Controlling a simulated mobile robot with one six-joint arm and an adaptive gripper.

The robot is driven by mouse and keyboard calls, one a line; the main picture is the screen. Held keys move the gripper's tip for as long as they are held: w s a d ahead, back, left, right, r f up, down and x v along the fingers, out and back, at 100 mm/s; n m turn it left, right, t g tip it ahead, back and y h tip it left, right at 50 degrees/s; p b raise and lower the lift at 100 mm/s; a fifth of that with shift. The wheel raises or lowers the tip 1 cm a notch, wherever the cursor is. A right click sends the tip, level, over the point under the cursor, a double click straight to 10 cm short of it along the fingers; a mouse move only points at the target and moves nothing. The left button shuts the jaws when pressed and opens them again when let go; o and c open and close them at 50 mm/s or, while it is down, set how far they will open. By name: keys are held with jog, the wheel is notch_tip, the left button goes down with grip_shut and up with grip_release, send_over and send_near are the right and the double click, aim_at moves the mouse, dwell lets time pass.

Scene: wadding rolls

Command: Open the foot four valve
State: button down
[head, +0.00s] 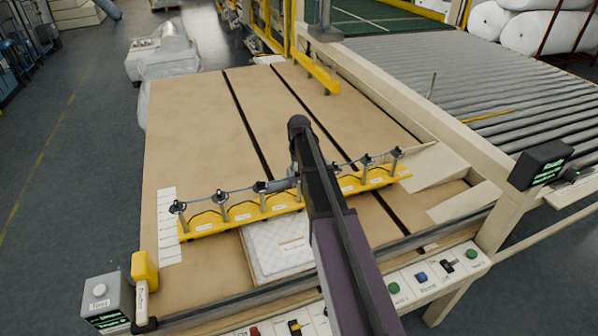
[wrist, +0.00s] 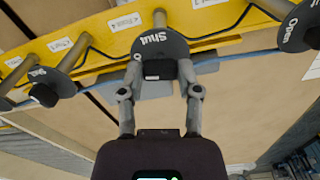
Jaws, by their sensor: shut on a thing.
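A yellow valve rail (head: 205,222) lies across the tan table, with several dark round valve handles on metal stems. It also crosses the top of the wrist view (wrist: 205,38). My gripper (head: 280,185) reaches it near its middle. In the wrist view my gripper (wrist: 160,78) is shut on a dark valve handle (wrist: 158,42) marked "Shut", with one finger on each side. Another handle (wrist: 48,84) at the left also reads "Shut", and one at the right (wrist: 298,28) reads "Open".
Neighbouring handles stand close on both sides of my gripper, joined by a thin cable. A white quilted pad (head: 275,250) lies in front of the rail. A control panel (head: 420,278) runs along the front edge. The table behind the rail (head: 195,120) is clear.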

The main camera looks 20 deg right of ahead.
jog(key=shift+s+n, duration=0.1)
jog(key=shift+n, duration=1.2)
jog(key=shift+c, duration=1.5)
grip_release()
jog(key=shift+m, duration=0.3)
